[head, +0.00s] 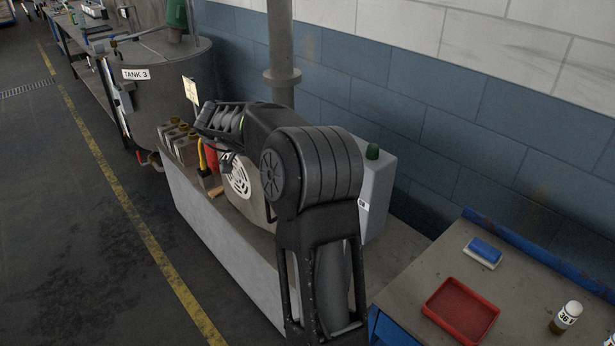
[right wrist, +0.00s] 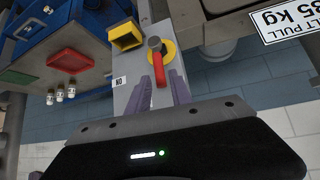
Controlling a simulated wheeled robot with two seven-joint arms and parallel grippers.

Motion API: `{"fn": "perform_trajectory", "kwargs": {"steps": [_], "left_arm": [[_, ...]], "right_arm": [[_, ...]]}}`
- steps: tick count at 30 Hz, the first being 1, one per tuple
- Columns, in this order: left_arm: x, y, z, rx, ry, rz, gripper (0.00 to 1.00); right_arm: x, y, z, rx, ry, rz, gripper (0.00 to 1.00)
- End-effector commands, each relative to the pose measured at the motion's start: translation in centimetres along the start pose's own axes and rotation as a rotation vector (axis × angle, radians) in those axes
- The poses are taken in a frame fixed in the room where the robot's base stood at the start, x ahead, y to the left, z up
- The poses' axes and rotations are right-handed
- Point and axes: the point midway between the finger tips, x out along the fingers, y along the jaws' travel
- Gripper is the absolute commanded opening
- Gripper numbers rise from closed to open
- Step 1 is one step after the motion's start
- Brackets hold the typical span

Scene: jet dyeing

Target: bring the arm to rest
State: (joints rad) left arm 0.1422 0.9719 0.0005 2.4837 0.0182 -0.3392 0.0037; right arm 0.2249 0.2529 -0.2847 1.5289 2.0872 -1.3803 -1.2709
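My black right arm (head: 315,170) fills the middle of the head view, bent in front of a grey control box (head: 378,190). Its gripper is hidden there. In the right wrist view, the two greyish-purple fingers of my right gripper (right wrist: 164,88) stand apart. A red lever handle (right wrist: 160,72) on a yellow disc (right wrist: 166,50) shows in the gap between them, on the grey box front. Contact between fingers and handle cannot be told. My left gripper is in neither view.
A table with a red tray (head: 461,310), a blue-topped block (head: 484,250) and a bottle (head: 566,317) stands at right. Tank 3 (head: 180,95) stands at back left. A tiled wall (head: 450,120) runs behind. The floor (head: 70,200) at left is clear.

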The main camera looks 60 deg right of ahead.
Motion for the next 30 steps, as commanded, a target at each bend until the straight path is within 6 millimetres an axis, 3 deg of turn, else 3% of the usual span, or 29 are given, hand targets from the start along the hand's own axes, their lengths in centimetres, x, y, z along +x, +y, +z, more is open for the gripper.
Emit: {"fn": "perform_trajectory", "kwargs": {"steps": [1, 6, 25, 30], "left_arm": [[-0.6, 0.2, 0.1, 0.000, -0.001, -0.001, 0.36], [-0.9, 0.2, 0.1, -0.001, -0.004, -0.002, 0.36], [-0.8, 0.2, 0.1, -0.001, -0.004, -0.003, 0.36], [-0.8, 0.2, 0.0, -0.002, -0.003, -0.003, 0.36]], "right_arm": [[-1.1, -0.1, -0.1, -0.002, 0.000, -0.002, 0.26], [-2.3, 0.0, -0.1, -0.001, 0.001, 0.000, 0.26], [-2.3, 0.0, 0.0, 0.001, 0.001, 0.001, 0.26], [-2.3, -0.7, 0.0, 0.077, -0.001, -0.025, 0.26]]}}
